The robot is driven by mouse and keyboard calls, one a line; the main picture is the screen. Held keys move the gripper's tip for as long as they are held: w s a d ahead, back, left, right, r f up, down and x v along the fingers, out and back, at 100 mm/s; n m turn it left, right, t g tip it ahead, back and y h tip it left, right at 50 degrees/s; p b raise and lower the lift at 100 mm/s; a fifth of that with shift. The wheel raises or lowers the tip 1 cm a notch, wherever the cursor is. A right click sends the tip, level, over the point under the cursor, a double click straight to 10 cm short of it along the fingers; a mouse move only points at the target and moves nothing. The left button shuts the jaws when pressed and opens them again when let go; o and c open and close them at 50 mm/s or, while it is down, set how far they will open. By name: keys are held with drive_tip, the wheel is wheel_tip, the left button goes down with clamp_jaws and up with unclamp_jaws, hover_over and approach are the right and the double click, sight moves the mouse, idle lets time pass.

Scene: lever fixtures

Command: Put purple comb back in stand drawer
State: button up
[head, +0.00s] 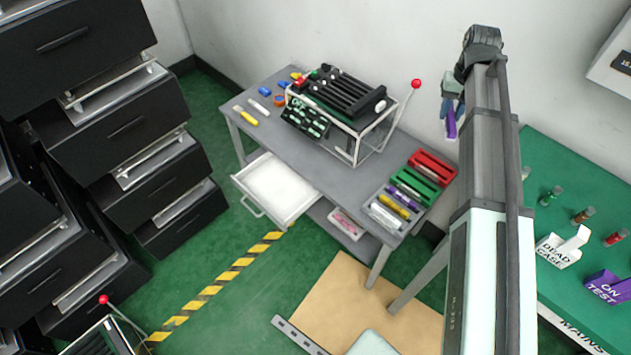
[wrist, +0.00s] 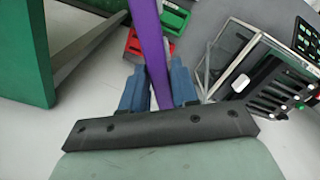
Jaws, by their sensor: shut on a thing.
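My gripper (wrist: 159,85) is shut on the purple comb (wrist: 148,38), which sits between its blue fingers and extends away from them in the wrist view. In the head view my gripper (head: 452,100) is raised near the wall at upper right, with a bit of the purple comb (head: 451,125) showing below it. The rest of the comb is hidden there by my arm or too small to tell. A white drawer (head: 278,186) is pulled out at the front left of the grey table (head: 330,170). It looks empty and is well to the left of my gripper.
A wire-frame rack (head: 345,140) with a red-knobbed lever (head: 415,84) stands on the table. Red (head: 432,168) and green (head: 416,186) trays lie at its right end. Black drawer cabinets (head: 110,130) fill the left. A green bench (head: 570,215) is at right.

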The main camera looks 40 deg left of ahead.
drive_tip(key=s+a+f+n, duration=0.3)
drive_tip(key=s+a, duration=0.1)
drive_tip(key=a, duration=0.7)
drive_tip(key=s+a+f+n, duration=0.2)
drive_tip(key=s+a+f, duration=0.15)
drive_tip(key=a, duration=0.75)
drive_tip(key=n, duration=0.6)
hover_over(285, 183)
wheel_tip(285, 183, down, 24)
wheel_tip(285, 183, down, 9)
drive_tip(key=shift+f, duration=0.15)
drive_tip(key=o, duration=0.7)
drive_tip(key=shift+o, duration=0.2)
wheel_tip(285, 183, up, 12)
